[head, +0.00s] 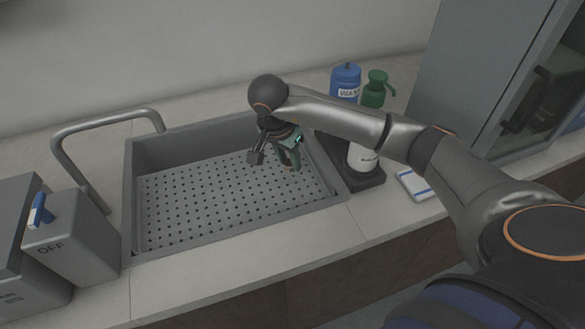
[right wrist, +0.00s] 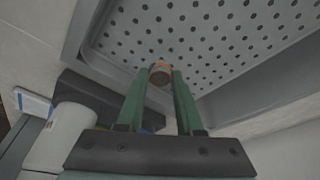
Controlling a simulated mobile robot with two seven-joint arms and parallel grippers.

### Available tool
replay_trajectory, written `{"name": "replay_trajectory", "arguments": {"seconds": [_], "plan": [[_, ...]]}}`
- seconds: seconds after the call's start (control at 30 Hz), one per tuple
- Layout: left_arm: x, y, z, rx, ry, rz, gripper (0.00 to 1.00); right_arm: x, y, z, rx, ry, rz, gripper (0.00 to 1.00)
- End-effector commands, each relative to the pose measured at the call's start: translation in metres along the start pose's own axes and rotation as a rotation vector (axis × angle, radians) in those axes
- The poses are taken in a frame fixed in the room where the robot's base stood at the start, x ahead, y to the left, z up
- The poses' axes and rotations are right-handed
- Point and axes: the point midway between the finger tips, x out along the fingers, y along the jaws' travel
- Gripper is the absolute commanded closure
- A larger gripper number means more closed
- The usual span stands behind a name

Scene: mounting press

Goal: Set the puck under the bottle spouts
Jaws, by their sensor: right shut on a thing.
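My right gripper (head: 290,166) hangs over the perforated floor of the grey sink, near its right side. In the right wrist view its green fingers (right wrist: 161,80) are shut on the small round puck (right wrist: 161,75), which has an orange-brown rim and a darker middle. The puck is held at the fingertips; in the head view it is too small to make out clearly. A blue bottle (head: 345,78) with a partly hidden label and a green bottle (head: 375,88) with a side spout stand behind my right forearm. The arm hides their lower parts. My left gripper is out of view.
The grey sink (head: 130,190) has raised walls. A white jar (head: 361,160) stands on a black tray (head: 366,183) right of it, beside a white-and-blue pad (head: 415,185). A grey tube frame (head: 78,150) and an OFF box (head: 65,250) are at left.

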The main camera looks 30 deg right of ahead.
Motion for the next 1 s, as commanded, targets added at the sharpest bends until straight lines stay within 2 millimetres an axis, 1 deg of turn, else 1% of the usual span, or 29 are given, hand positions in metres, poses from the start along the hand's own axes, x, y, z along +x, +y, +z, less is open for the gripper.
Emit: {"name": "replay_trajectory", "arguments": {"seconds": [0.07, 0.17, 0.3, 0.4, 0.67, 0.77, 0.8, 1.0], "plan": [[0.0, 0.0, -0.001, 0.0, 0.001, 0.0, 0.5, 0.004, 0.001, -0.002, 0.001, -0.001, 0.001, 1.0], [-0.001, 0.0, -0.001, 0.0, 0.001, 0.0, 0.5, 0.016, 0.004, -0.007, 0.003, 0.0, 0.004, 1.0], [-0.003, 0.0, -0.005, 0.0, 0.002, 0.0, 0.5, 0.036, 0.004, 0.0, 0.0, -0.003, 0.004, 1.0], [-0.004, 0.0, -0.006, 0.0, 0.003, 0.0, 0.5, 0.043, 0.003, 0.002, 0.001, -0.001, 0.0, 1.0], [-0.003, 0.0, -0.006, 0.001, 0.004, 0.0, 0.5, 0.044, 0.003, 0.002, 0.001, 0.0, -0.001, 1.0], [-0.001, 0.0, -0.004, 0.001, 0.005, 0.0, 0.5, 0.048, 0.003, 0.003, 0.0, 0.001, -0.001, 1.0], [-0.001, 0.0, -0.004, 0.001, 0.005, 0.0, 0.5, 0.047, 0.003, 0.002, 0.0, 0.001, -0.001, 0.61], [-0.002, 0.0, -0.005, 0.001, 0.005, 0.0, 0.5, 0.046, 0.003, 0.002, 0.0, 0.0, 0.0, 0.39]]}}
